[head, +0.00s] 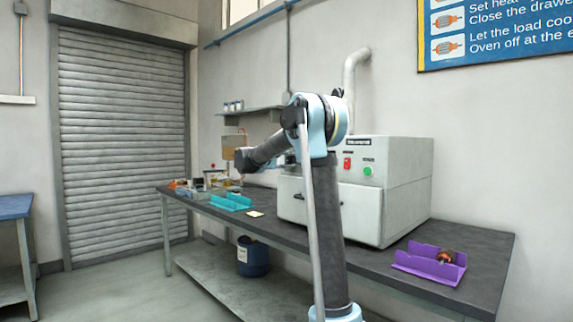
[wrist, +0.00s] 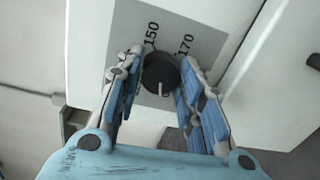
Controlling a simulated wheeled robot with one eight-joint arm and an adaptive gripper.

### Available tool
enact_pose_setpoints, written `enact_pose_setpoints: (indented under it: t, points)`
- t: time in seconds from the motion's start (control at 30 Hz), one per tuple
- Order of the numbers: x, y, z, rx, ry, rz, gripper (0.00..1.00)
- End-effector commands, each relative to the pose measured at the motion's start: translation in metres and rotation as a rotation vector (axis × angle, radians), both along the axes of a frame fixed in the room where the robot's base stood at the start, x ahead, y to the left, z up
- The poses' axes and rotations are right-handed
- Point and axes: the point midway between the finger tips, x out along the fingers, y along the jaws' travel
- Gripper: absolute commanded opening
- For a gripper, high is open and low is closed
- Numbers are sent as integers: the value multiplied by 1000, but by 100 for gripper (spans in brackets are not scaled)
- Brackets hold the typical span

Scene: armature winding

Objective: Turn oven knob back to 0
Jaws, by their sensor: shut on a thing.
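The oven (head: 405,180) is a grey-white box on the long bench, with a red and a green button on its front. My arm hides part of that front, and the knob cannot be made out in the head view. In the wrist view the oven knob (wrist: 160,72) is round and black on a grey dial plate (wrist: 205,43). My gripper (wrist: 162,62) has its blue-padded fingers on either side of the knob, shut on it. A pale mark shows on the knob's lower side. The labels 150 and 170 show above it; the 0 cannot be seen.
A purple tray (head: 430,266) holding a dark and copper-coloured part lies right of the oven. A teal tray (head: 231,201) and small items lie on the bench at left. A blue bin (head: 253,258) stands on the lower shelf.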

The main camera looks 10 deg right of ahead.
Motion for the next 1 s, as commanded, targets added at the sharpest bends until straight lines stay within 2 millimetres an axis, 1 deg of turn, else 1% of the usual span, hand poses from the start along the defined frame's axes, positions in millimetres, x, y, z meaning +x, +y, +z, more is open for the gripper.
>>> enact_pose_setpoints:
  t: [0.2, 0.4, 1.0]
  points:
    - [2, 1, -1, -80, 111, 4, 11]
    - [2, 1, -1, -125, 176, 4, 11]
    - [1, 1, -2, -148, 210, 3, 11]
